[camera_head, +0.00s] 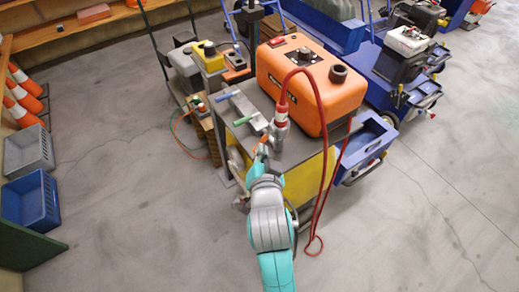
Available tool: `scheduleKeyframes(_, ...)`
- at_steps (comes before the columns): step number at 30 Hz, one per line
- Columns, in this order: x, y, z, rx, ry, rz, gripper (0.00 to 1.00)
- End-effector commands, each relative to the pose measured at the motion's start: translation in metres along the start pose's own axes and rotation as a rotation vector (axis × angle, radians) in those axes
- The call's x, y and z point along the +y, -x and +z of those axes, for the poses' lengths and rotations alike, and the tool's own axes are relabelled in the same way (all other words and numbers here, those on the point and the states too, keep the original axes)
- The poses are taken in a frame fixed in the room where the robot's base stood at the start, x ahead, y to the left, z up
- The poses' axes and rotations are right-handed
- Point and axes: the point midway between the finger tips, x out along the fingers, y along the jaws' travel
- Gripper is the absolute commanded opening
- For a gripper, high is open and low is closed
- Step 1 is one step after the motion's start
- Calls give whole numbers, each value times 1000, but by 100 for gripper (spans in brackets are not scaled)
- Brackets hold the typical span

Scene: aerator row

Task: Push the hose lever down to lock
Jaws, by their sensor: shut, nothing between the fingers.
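A red hose (322,110) loops from the machine's deck down its side. Its red end (281,113) stands upright in a grey metal coupling (279,132) beside the orange tank. A small orange lever-like piece (264,139) shows at the coupling's left. I cannot tell whether this is the hose lever, or its exact angle. My gripper (261,153) is shut and empty, just in front of the coupling and orange piece. Whether it touches either is unclear. My gripper and wrist hide part of the deck there.
The orange tank (312,84) stands right behind the coupling. A metal bracket (250,110) with blue (229,93) and green (243,121) handles lies to the left. Grey (28,150) and blue crates (32,200) stand far left. The floor between is clear.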

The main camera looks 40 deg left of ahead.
Motion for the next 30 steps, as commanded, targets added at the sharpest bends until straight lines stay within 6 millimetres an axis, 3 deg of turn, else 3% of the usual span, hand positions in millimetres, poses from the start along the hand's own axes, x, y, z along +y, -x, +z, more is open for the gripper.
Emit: scheduleKeyframes(30,10,-7,3,30,46,0,0)
